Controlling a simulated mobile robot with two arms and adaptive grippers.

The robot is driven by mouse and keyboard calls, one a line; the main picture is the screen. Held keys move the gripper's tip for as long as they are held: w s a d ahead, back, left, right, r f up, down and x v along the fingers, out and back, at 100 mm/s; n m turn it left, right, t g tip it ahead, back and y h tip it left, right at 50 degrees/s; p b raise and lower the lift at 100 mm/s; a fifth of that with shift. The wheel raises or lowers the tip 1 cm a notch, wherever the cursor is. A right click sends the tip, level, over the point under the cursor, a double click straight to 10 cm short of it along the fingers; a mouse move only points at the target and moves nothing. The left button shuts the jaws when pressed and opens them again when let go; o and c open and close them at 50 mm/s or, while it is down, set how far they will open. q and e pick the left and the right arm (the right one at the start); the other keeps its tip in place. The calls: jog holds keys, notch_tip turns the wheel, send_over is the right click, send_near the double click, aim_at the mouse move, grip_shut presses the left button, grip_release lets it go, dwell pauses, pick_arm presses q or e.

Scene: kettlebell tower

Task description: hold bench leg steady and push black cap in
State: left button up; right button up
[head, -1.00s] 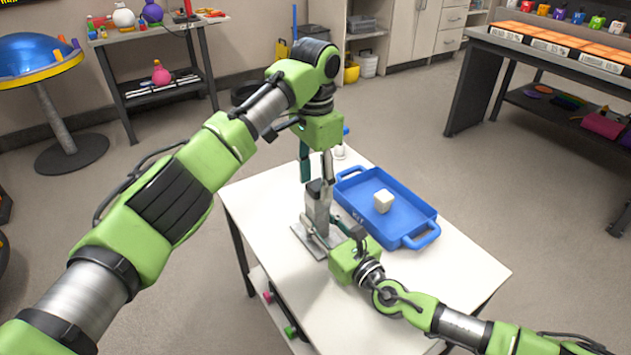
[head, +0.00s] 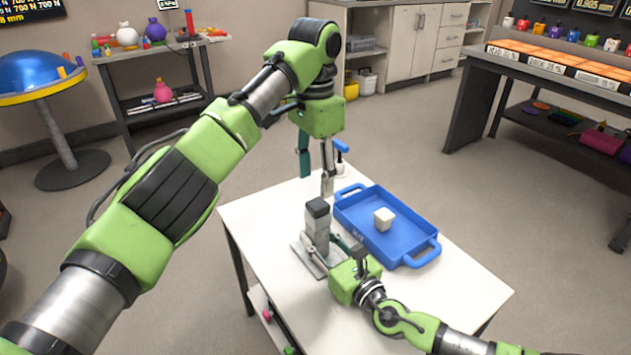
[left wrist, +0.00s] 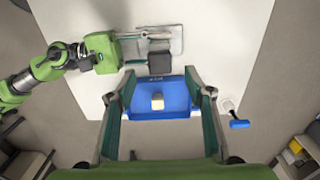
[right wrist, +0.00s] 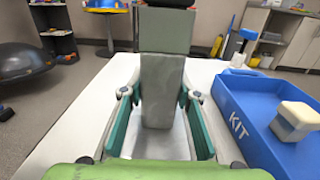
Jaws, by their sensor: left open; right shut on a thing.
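The bench leg (head: 317,232) is a grey upright post on a flat metal plate (head: 309,262) on the white table. The black cap (head: 318,207) sits on its top end; it also shows in the left wrist view (left wrist: 160,63). How deep it sits I cannot tell. My left gripper (head: 316,182) is open and empty above the cap, fingers pointing down and apart from it. My right gripper (head: 339,246) is shut on the leg low down; its fingers flank the post (right wrist: 160,90) in the right wrist view.
A blue tray (head: 429,256) marked KIT stands right of the leg, with a pale block (head: 384,219) in it. A blue-headed tool (right wrist: 248,34) stands behind the tray. The table (head: 450,300) is clear at the front right.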

pick_arm(q)
notch_tip(320, 180, up, 6)
jog(key=shift+f, duration=0.1)
pick_arm(e)
jog(key=o, duration=1.3)
jog(key=v, duration=1.2)
jog(key=shift+d, duration=0.1)
